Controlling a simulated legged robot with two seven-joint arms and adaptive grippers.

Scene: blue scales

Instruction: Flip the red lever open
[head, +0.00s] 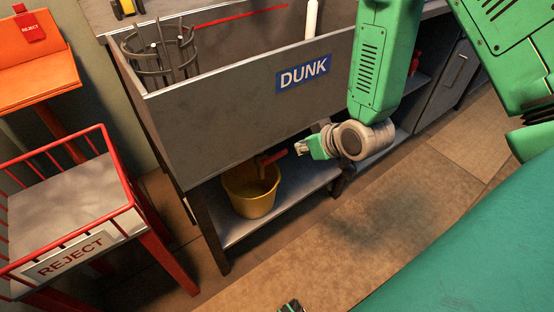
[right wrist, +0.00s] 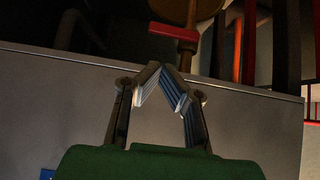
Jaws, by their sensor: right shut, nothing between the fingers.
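The red lever (head: 274,157) sticks out beneath the front of the grey basin marked DUNK, above a yellow bucket. It also shows at the top of the right wrist view (right wrist: 173,33), on a brownish round pipe. My right gripper (head: 300,149) is just right of the lever in the head view. In the right wrist view its fingertips (right wrist: 160,70) meet, shut with nothing between them, and appear just short of the lever without visible contact. A small green and dark piece at the bottom edge of the head view appears to be my left gripper (head: 290,307), mostly cut off.
The yellow bucket (head: 250,192) stands on the grey lower shelf (head: 285,205) under the basin (head: 225,118). A wire basket (head: 160,55) sits in the basin's left end. A red-railed REJECT bin (head: 70,215) stands at left. The floor in front is clear.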

